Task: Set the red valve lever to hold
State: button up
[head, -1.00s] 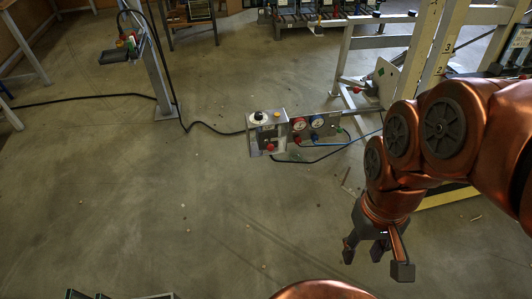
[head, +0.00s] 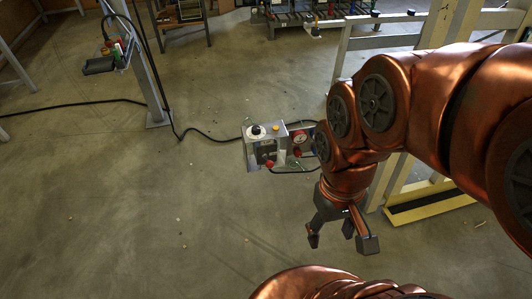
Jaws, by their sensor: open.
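A small control panel (head: 258,153) stands low over the floor near the middle of the head view. It carries a white round dial with a black knob (head: 256,131), a yellow button and a red knob (head: 269,164). To its right is a red-rimmed gauge (head: 298,138) with a red part (head: 297,152) below it. I cannot tell which red part is the valve lever, and no hold marking is readable. My gripper (head: 340,242) is open and empty, below and right of the panel in the picture, apart from it. My arm hides the panel's right part.
A black cable (head: 75,102) runs over the floor to the panel. A frame with a yellow-edged base (head: 430,205) is at the right.

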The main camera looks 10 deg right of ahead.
aim_at(269, 164)
jog(key=u, duration=0.25)
jog(key=k, duration=0.9)
jog(key=u, duration=1.1)
jog(key=i, duration=0.2)
jog(key=z, duration=0.1)
